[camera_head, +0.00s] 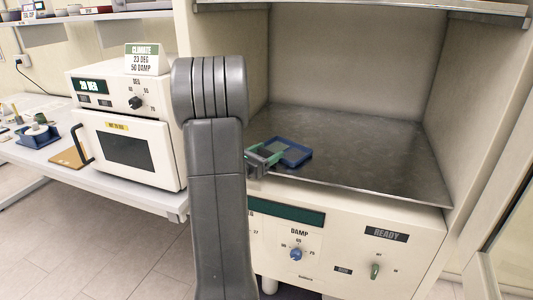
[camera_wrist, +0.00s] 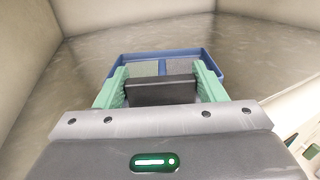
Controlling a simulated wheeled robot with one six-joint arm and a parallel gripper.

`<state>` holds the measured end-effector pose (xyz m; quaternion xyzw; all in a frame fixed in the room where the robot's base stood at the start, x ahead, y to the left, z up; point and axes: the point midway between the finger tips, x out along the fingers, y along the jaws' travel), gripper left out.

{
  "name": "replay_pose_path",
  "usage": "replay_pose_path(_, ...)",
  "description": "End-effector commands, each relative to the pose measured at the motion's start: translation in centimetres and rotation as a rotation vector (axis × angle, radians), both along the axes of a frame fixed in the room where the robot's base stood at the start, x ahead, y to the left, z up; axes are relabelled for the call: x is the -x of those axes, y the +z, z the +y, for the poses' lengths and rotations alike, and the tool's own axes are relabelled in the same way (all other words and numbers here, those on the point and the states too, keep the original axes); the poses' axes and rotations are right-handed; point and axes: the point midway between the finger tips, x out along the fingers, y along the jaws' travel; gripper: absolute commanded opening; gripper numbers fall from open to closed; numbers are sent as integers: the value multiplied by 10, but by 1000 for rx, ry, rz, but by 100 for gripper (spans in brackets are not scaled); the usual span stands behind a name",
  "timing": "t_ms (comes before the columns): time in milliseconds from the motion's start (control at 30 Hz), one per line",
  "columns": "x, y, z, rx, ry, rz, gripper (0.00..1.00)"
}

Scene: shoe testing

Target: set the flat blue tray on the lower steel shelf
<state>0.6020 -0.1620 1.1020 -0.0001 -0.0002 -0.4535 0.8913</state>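The flat blue tray (camera_head: 304,157) lies on the lower steel shelf (camera_head: 375,160), near the shelf's front left part. My gripper (camera_head: 270,154) is low at the tray's near left end. In the wrist view my gripper (camera_wrist: 162,68) has its green fingers wide apart, overlapping the tray's near end, with no tray wall seen pinched between them. A dark block between the fingers hides the tray's near edge.
The upper steel shelf (camera_head: 380,8) hangs above, and cabinet walls close the left, back and right. The lower shelf is bare behind and right of the tray. A white oven-like box (camera_head: 128,150) stands on the bench at left. Knobs are below the shelf.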

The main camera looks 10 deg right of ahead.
Motion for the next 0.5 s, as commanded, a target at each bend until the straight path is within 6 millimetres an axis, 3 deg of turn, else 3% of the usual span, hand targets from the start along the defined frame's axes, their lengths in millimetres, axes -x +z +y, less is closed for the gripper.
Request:
replay_pose_path(33,0,0,0,0,0,0,73)
replay_pose_path(100,0,0,0,-1,0,1,85)
replay_pose_path(500,0,5,0,0,0,1,85)
